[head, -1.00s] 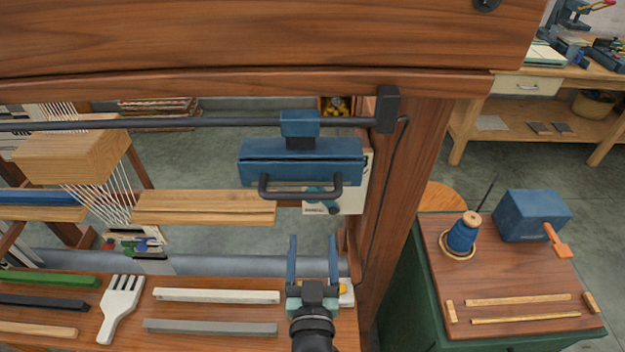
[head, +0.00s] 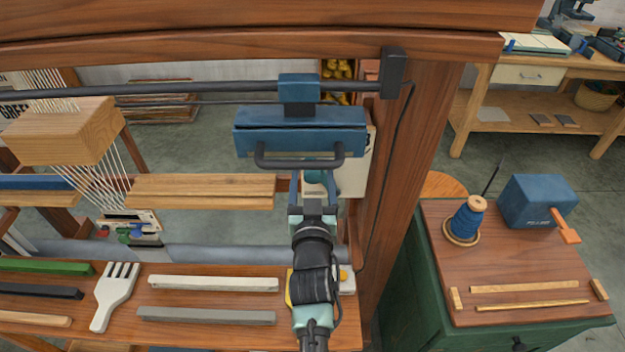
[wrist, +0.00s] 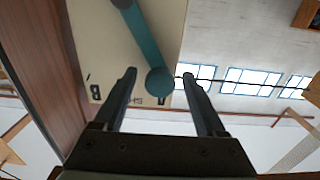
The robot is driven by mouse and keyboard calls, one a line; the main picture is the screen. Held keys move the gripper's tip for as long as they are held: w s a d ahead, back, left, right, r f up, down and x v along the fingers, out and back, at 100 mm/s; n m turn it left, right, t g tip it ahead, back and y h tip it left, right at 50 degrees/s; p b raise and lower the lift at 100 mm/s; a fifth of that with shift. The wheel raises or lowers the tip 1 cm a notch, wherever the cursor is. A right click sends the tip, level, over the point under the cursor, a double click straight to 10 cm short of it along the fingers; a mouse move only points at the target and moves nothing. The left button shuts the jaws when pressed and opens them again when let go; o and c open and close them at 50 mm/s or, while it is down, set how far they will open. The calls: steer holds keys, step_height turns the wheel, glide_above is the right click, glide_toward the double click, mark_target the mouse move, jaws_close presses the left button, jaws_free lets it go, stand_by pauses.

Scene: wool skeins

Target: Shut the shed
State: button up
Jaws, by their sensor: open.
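A blue block (head: 300,132) hangs from a dark rail (head: 210,87), with a dark U-shaped handle (head: 299,163) on its lower front. My gripper (head: 314,185) is open and empty, just under the handle in the head view, with its fingers pointing up toward it. I cannot tell whether they touch it. White warp threads (head: 105,183) fan out below a wooden block (head: 60,130) at the left. The handle is not clearly seen in the wrist view.
A wooden post (head: 415,150) stands close on the right. A cream panel (head: 356,165) is behind the handle and also shows in the wrist view (wrist: 90,40), with a teal bar. The front bench holds a white fork (head: 115,295) and several sticks. A blue spool (head: 467,218) stands on the right cabinet.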

steer(key=shift+w, duration=0.5)
jaws_close()
stand_by(1.2)
